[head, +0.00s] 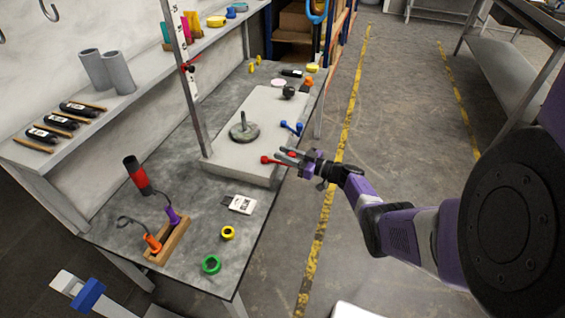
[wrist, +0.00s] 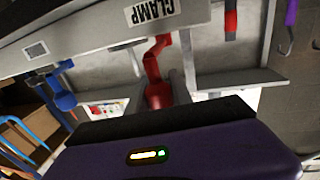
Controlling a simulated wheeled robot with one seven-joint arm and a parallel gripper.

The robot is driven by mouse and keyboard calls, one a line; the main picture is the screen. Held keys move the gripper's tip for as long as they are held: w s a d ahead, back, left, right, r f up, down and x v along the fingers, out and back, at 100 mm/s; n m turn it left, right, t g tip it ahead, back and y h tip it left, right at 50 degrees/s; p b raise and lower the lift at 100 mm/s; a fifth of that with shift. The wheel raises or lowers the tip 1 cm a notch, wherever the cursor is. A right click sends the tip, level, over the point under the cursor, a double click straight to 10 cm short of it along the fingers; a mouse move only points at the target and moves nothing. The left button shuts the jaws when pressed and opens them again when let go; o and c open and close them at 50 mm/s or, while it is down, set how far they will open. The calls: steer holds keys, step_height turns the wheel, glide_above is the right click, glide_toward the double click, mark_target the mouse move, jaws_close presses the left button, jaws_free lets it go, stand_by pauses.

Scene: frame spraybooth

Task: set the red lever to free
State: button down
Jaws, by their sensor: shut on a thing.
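The red lever (head: 268,160) sticks out from the front side of the grey block (head: 232,172) on the bench. In the wrist view, the red lever (wrist: 156,72) runs from its pivot on the block's side to a thick red handle between my fingers. My gripper (head: 290,157) is shut on the red lever, reaching in from the right. A plate reading CLAMP (wrist: 153,11) is on the block just above the lever. A smaller label (wrist: 36,50) nearer the blue lever is unreadable. I see no readable "free" mark.
A blue lever (head: 292,127) is on the same block side, close beyond my gripper; it also shows in the wrist view (wrist: 63,92). A round grey disc with a post (head: 244,131) stands on the block. The floor right of the bench is clear.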

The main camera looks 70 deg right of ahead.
steer(key=d+n+y+b, duration=0.1)
steer(key=n+y+b, duration=0.1)
steer(key=b, duration=0.5)
steer(key=w+d+n+g+y+b, duration=0.1)
steer(key=y+b, duration=0.3)
steer(key=b, duration=0.4)
steer(key=w+d+n+g+y+b, duration=0.1)
steer(key=d+n+y+b, duration=0.1)
steer(key=b, duration=0.5)
steer(key=shift+f+n+y+b, duration=0.15)
steer(key=shift+n+y, duration=0.3)
steer(key=shift+y, duration=0.1)
steer(key=shift+f+n+y+b, duration=0.1)
steer(key=shift+n+y+b, duration=0.05)
steer(key=shift+n+y, duration=0.35)
steer(key=shift+y+b, duration=0.25)
steer(key=shift+b, duration=0.1)
steer(key=shift+w+d+r+b, duration=0.15)
steer(key=shift+r+b, duration=0.15)
steer(key=shift+b, duration=0.2)
steer(key=c, duration=1.1)
jaws_free()
